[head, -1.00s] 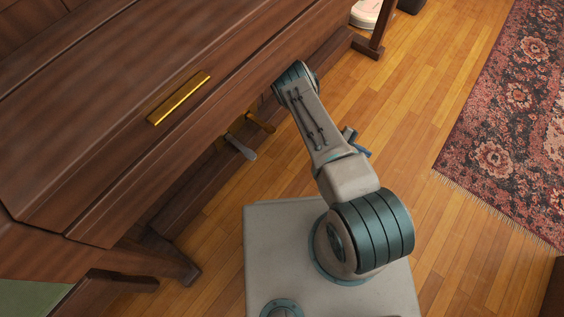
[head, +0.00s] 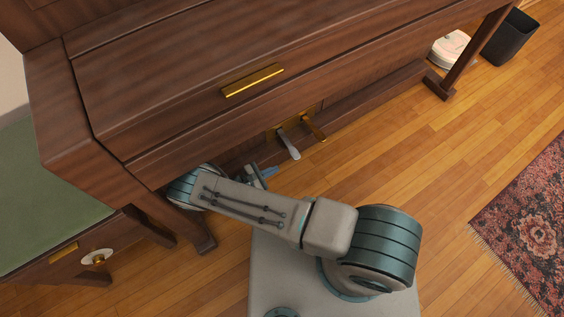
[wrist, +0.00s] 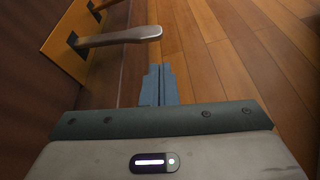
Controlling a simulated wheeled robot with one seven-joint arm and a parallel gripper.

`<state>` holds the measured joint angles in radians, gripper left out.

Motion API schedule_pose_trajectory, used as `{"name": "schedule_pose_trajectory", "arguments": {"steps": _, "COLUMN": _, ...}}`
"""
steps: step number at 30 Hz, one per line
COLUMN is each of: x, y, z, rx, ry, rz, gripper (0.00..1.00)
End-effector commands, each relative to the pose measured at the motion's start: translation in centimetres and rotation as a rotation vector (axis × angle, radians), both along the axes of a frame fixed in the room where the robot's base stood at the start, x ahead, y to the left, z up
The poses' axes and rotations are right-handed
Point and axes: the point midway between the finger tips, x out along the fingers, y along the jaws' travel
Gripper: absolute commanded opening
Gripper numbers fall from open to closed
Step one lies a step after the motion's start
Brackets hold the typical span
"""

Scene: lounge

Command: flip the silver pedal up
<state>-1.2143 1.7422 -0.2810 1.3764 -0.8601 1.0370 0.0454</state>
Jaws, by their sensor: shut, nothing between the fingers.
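The silver pedal (head: 289,145) sticks out from a gold plate low on the front of the brown piano. It also shows in the wrist view (wrist: 122,37), with its rounded free end towards the right. My gripper (head: 272,171) is low by the floor, just left of and nearer than the pedal in the head view. In the wrist view its blue-grey fingers (wrist: 158,70) are shut and empty, their tips a little below the pedal's free end in the picture. A gap shows between them. Whether the fingertips are lower than the pedal is hard to tell.
A gold pedal (head: 314,129) sits right of the silver one. The piano (head: 180,75) overhangs my arm, with a leg (head: 203,238) at the left. A bin (head: 510,38) and a patterned rug (head: 530,215) are at the right. Wooden floor (head: 420,140) is clear between.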

Motion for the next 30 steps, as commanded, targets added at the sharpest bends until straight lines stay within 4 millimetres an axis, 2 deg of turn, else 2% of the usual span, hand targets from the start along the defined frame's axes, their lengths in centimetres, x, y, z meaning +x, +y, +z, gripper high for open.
{"name": "schedule_pose_trajectory", "arguments": {"steps": 5, "x": -0.3, "y": 1.0, "z": 0.1, "rx": -0.003, "ry": 0.008, "rz": 0.036, "gripper": 0.0}}
{"name": "schedule_pose_trajectory", "arguments": {"steps": 16, "x": -0.1, "y": 0.8, "z": -0.2, "rx": -0.003, "ry": 0.006, "rz": 0.035, "gripper": 0.0}}
{"name": "schedule_pose_trajectory", "arguments": {"steps": 30, "x": 4.4, "y": -4.9, "z": -2.8, "rx": -0.003, "ry": 0.006, "rz": 0.033, "gripper": 0.0}}
